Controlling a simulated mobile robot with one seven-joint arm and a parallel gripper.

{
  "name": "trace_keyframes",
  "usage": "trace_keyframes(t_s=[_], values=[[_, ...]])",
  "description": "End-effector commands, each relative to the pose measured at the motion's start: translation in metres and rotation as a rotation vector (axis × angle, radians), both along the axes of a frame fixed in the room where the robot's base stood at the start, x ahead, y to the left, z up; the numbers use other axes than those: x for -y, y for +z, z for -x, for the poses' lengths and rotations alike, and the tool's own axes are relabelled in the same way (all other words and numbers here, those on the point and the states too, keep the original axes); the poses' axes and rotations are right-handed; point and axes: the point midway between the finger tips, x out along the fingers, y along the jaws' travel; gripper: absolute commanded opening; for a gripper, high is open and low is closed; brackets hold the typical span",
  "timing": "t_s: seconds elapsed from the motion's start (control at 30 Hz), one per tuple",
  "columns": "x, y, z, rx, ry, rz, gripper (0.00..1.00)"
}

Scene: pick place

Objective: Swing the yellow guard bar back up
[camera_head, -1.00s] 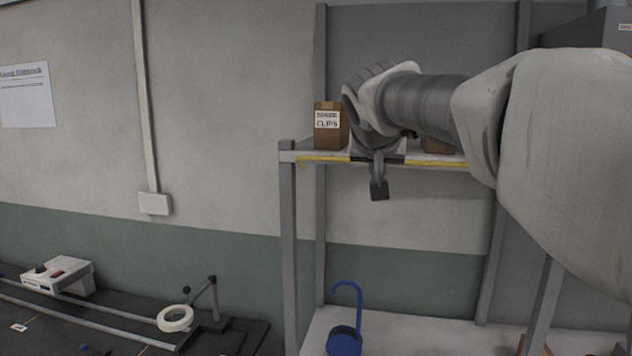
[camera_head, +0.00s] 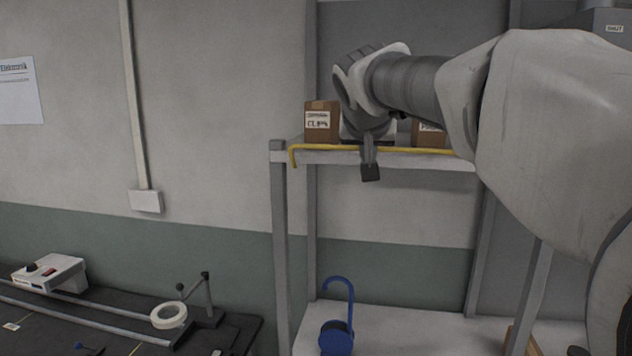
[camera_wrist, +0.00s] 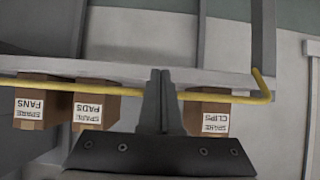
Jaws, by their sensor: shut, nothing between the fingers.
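The yellow guard bar (camera_head: 330,149) runs along the front of the upper shelf, low across the bases of the boxes. Its bent left end hangs at the shelf edge. In the wrist view, which shows the boxes upside down, the bar (camera_wrist: 90,87) spans most of the picture, with its bent end at the right. My gripper (camera_head: 370,172) points down at the shelf's front edge, its fingers shut and empty. In the wrist view my gripper (camera_wrist: 160,75) crosses in front of the bar and hides a short stretch. I cannot tell whether they touch.
Boxes stand on the shelf (camera_head: 340,157) behind the bar: spare clips (camera_head: 321,124), spare pads (camera_wrist: 94,107) and spare fans (camera_wrist: 40,104). A grey post (camera_head: 281,240) holds the shelf's left end. A blue hooked object (camera_head: 336,340) stands below. Open space lies before the shelf.

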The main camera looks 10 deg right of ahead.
Motion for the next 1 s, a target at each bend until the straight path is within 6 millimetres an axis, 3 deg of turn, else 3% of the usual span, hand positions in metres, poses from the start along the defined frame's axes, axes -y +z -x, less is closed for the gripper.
trace_keyframes(t_s=[0.77, 1.0], values=[[0.004, 0.021, -0.012, 0.003, 0.000, 0.001, 0.00], [0.004, 0.019, -0.012, 0.002, 0.000, 0.001, 0.00]])
